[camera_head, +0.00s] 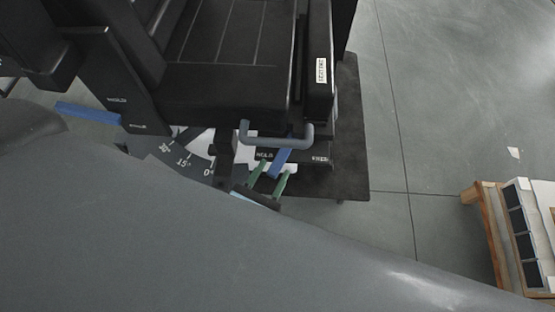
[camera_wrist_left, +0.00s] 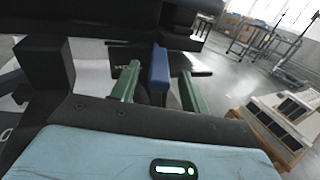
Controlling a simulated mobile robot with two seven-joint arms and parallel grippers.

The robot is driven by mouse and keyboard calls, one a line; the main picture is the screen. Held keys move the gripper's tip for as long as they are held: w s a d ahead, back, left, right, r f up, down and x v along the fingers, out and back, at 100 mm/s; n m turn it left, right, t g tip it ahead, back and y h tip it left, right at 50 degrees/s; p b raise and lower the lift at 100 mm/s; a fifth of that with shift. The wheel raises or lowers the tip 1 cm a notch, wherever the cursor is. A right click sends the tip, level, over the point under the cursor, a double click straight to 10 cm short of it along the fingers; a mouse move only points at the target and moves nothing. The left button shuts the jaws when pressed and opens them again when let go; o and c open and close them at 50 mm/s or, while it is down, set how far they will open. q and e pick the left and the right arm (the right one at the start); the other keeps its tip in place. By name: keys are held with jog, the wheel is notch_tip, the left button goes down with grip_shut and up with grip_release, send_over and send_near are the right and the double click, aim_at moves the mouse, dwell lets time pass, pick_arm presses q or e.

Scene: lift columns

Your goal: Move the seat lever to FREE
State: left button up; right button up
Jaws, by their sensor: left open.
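The seat lever (camera_head: 282,161) is a blue bar under the front of the black seat, between the HOLD label (camera_head: 264,155) and the FREE label (camera_head: 320,159), nearer HOLD. My left gripper (camera_head: 271,178) has green fingers and is open, with one finger on each side of the lever. In the left wrist view the blue lever (camera_wrist_left: 159,70) stands between the spread fingers of my left gripper (camera_wrist_left: 159,86), with gaps on both sides. Contact with either finger cannot be made out. My right gripper is not in view.
A grey U-shaped bar (camera_head: 277,142) juts out just above the lever. A dial with angle marks (camera_head: 184,160) and another blue bar (camera_head: 88,112) are to the left. A wooden stand with panels (camera_head: 500,235) is at the right. The floor between is clear.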

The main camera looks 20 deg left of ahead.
aim_at(277, 163)
pick_arm(q)
jog(key=shift+w+d, duration=0.15)
jog(key=shift+w, duration=1.65)
grip_shut()
